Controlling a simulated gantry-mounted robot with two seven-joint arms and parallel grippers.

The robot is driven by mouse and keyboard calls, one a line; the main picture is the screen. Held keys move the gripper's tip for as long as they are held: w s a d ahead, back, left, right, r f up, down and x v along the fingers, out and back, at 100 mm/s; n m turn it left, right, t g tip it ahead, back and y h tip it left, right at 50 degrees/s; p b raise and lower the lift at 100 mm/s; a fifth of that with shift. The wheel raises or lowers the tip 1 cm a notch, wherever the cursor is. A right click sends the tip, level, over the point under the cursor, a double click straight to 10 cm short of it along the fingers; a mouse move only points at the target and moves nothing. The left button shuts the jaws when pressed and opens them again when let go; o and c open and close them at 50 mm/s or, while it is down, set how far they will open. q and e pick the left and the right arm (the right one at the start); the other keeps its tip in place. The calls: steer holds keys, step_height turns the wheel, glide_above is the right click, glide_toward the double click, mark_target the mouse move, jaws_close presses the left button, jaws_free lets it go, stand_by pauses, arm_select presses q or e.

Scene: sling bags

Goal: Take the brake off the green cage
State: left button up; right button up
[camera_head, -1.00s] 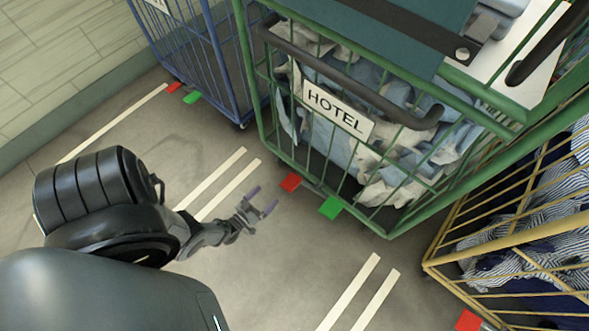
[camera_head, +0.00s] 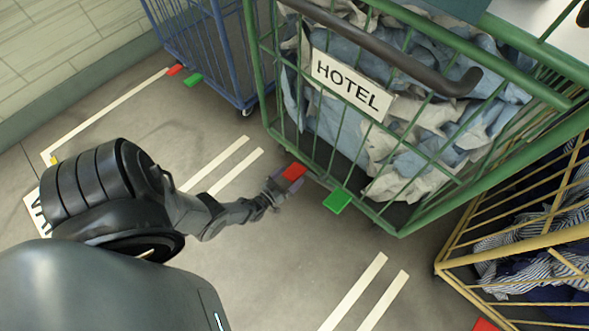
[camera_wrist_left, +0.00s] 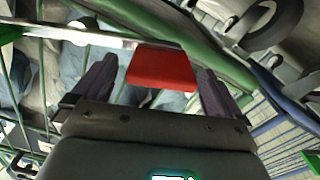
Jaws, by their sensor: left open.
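The green cage (camera_head: 276,135) stands at the centre right in the head view, with a HOTEL sign and a dark handle, holding crumpled linen. Low on its near side are a red pedal (camera_head: 294,171) and a green pedal (camera_head: 337,201). My left gripper (camera_head: 284,180) is open at the red pedal. In the left wrist view the red pedal (camera_wrist_left: 160,68) shows between the two purple fingers (camera_wrist_left: 155,88); I cannot tell whether they touch it. My right gripper is not in view.
A blue cage (camera_head: 205,45) with its own red and green pedals stands at the back left. A yellow cage (camera_head: 455,245) with striped cloth is at the right. Pale lines (camera_head: 355,290) mark the open floor in front.

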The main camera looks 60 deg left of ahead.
mark_target(294, 172)
arm_select(q)
steer(key=shift+b+x, duration=0.35)
steer(key=shift+x, duration=1.35)
steer(key=shift+s, duration=0.1)
steer(key=c, duration=1.4)
